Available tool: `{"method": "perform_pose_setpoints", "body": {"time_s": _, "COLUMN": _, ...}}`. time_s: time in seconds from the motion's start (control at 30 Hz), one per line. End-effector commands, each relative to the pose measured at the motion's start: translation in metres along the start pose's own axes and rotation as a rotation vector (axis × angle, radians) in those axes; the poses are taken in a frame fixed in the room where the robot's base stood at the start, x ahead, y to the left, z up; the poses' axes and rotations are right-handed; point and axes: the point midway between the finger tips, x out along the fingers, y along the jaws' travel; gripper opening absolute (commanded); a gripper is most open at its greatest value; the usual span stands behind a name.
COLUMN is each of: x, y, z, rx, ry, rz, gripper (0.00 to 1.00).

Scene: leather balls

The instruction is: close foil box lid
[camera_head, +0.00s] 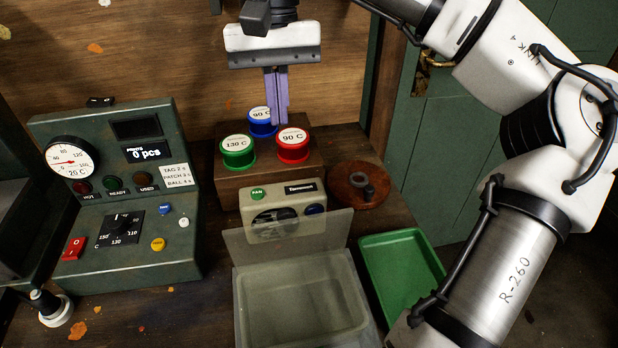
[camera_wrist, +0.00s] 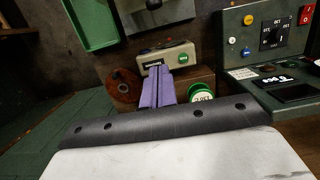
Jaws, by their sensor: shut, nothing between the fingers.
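The foil box (camera_head: 243,318) is a pale grey, open-topped box at the front middle of the bench in the head view. Its see-through lid (camera_head: 240,245) stands raised at the box's back edge, in front of a small beige fan unit. My gripper (camera_head: 279,121) has purple fingers pressed together, pointing down with nothing between them. It is behind and above the box, over the coloured tins, apart from the lid. The shut fingers also show in the wrist view (camera_wrist: 160,70). There a grey shape at the top edge may be the box, mostly cut off.
Blue (camera_head: 262,122), green (camera_head: 238,152) and red (camera_head: 293,146) tins sit on a wooden block behind the beige fan unit (camera_head: 268,196). A green tray (camera_head: 402,240) lies right of the box. A green control machine (camera_head: 120,240) stands left. My arm fills the right side.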

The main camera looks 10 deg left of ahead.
Motion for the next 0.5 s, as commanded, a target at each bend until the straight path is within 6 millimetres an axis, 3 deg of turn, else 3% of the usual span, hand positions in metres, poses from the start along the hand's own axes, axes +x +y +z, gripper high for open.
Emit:
{"method": "perform_pose_setpoints", "body": {"time_s": 0.23, "x": 0.011, "y": -0.011, "z": 0.007, "rx": -0.045, "ry": -0.020, "rz": 0.006, "gripper": 0.00}}
{"method": "perform_pose_setpoints", "body": {"time_s": 0.5, "x": 0.054, "y": -0.011, "z": 0.008, "rx": -0.045, "ry": -0.019, "rz": 0.003, "gripper": 0.00}}
